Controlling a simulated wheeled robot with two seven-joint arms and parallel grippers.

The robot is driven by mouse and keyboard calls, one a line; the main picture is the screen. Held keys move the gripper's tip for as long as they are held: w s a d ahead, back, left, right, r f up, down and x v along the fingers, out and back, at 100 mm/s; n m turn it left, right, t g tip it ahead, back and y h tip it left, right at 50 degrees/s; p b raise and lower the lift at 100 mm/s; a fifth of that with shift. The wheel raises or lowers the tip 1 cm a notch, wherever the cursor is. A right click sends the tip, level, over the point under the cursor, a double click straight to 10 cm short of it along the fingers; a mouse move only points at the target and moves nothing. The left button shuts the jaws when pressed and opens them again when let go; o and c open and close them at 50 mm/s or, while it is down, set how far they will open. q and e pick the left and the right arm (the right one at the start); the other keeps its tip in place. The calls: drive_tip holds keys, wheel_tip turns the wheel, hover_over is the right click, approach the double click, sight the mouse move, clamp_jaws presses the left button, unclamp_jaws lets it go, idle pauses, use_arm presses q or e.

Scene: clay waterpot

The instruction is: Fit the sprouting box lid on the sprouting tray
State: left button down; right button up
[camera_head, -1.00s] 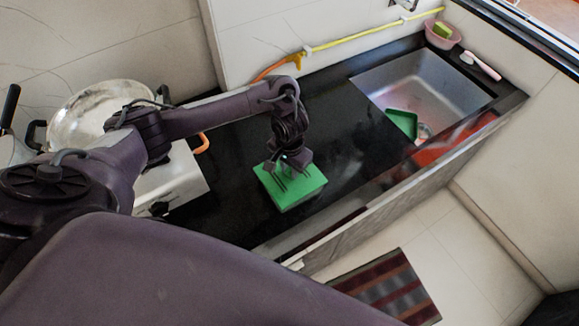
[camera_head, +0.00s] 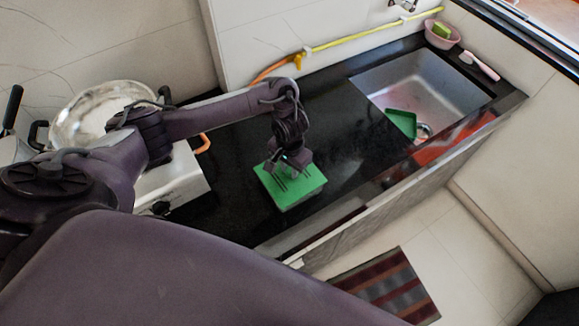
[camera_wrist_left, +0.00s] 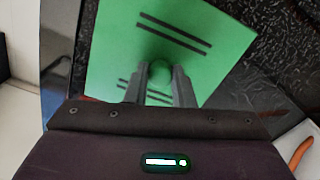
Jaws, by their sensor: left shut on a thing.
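The green sprouting box lid (camera_head: 308,184), a flat square with dark slots, is at the front of the black counter, left of the sink. My left gripper (camera_head: 287,168) is above it, pointing down. In the left wrist view its fingers are shut on the round green knob (camera_wrist_left: 160,72) at the middle of the lid (camera_wrist_left: 115,35). A paler side shows under the lid's front edge, but I cannot tell whether the tray is beneath it. A green, open, shallow tray-like piece (camera_head: 402,122) lies in the sink. My right gripper is not in view.
The metal sink (camera_head: 445,85) is set into the counter at the right. A stove with a large pan (camera_head: 95,115) is at the left. Bare counter (camera_head: 345,130) lies between lid and sink.

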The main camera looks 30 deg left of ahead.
use_arm(q)
drive_tip(key=shift+s+f+p, duration=0.2)
drive_tip(key=shift+p, duration=0.1)
drive_tip(key=shift+f, duration=0.2)
idle(0.3)
drive_tip(key=c, duration=1.2)
unclamp_jaws()
drive_tip(key=shift+w, duration=0.1)
drive_tip(key=shift+o, duration=0.2)
drive_tip(key=shift+r, duration=0.1)
drive_tip(key=shift+r, duration=0.3)
wheel_tip(320, 180, up, 7)
drive_tip(key=shift+r+p, duration=0.15)
drive_tip(key=shift+p, duration=1.05)
